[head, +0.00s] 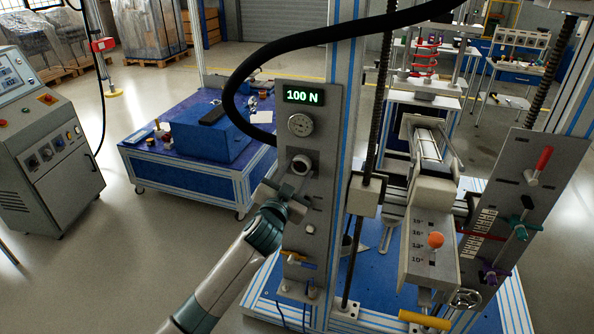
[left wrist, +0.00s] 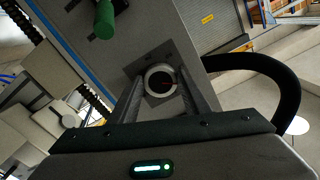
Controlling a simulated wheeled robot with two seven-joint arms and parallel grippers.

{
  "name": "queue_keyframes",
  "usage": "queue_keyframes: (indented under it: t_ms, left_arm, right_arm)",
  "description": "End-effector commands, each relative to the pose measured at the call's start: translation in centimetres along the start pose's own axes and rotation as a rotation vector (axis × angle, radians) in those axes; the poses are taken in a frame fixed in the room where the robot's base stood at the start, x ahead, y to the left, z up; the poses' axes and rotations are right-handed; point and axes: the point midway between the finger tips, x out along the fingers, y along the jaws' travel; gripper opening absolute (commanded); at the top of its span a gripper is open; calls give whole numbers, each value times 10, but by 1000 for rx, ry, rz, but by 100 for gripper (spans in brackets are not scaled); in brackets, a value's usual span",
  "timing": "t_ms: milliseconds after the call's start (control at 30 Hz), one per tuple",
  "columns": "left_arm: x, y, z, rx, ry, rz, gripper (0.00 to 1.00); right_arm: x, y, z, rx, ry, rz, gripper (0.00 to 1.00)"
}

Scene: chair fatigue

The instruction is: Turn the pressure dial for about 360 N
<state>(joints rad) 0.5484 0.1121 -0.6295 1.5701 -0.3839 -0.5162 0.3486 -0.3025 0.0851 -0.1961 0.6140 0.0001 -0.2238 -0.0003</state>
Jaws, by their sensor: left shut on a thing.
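The pressure dial (head: 301,165) is a round grey knob on the upright grey panel (head: 318,140), below a round gauge (head: 300,125). The green display (head: 303,95) above the gauge reads 100 N. My left gripper (head: 293,180) reaches up from below and is shut on the dial. In the left wrist view the dial (left wrist: 160,80) shows as a pale ring with a dark face between the two fingers (left wrist: 162,95). My right gripper is in neither view.
A black hose (head: 262,58) loops past the panel's left side. Right of the panel stand a carriage with an orange knob (head: 436,240) and a grey board with a red handle (head: 543,160). A blue cart (head: 190,165) stands behind. Open floor lies left of my arm.

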Motion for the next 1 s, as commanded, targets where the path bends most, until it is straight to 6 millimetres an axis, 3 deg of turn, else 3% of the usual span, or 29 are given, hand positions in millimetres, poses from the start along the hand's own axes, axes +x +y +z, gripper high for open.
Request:
queue_keyframes:
  t_ms: [233,633,1000]
  left_arm:
    - [0,-2,-2,236,-1,1,21]
    - [0,-3,-3,617,1,1,21]
    - [0,-4,-4,950,0,1,21]
  right_arm:
    - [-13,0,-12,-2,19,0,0]
    - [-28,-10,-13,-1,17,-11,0]
    - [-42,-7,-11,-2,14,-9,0]
